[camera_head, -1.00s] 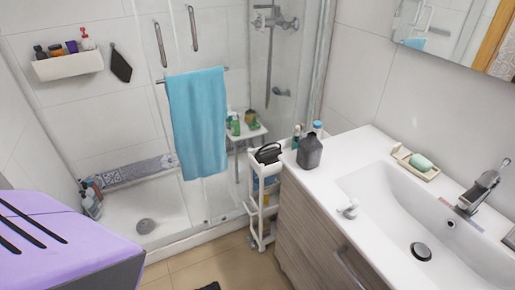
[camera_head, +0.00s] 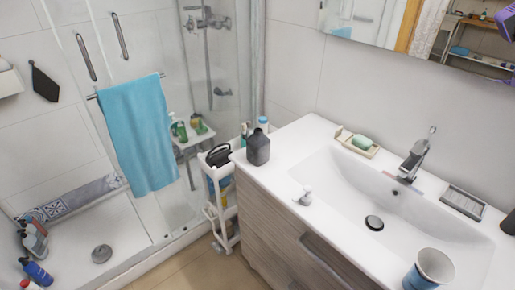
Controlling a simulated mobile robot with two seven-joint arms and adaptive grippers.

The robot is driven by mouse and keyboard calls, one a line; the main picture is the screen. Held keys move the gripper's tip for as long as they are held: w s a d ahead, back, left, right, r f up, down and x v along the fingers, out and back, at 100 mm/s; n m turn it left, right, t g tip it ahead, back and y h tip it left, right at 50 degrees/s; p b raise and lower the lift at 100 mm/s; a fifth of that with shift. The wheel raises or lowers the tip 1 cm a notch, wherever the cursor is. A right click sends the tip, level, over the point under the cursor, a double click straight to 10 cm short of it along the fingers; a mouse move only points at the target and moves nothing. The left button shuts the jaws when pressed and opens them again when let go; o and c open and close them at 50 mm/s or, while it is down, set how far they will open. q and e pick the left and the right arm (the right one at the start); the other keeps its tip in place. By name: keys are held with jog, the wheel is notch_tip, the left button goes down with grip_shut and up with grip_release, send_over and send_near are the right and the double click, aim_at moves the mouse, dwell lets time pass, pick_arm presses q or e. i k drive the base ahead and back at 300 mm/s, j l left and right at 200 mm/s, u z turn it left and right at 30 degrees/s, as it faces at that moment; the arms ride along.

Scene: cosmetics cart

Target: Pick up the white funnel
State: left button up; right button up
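A small white object (camera_head: 304,196), which looks like the white funnel, sits on the white countertop near its front edge, to the left of the basin. It is small in the picture, so its exact shape and pose are hard to tell. Nothing touches it that I can see.
A dark grey bottle (camera_head: 258,148) stands on the counter's left end. A soap dish (camera_head: 357,145), a faucet (camera_head: 413,157) and a ridged tray (camera_head: 463,203) lie along the back. A blue-and-white cup (camera_head: 430,270) is at the front right. A white cart (camera_head: 228,222) stands left of the cabinet.

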aim_at(435, 266)
jog(key=z, duration=1.6)
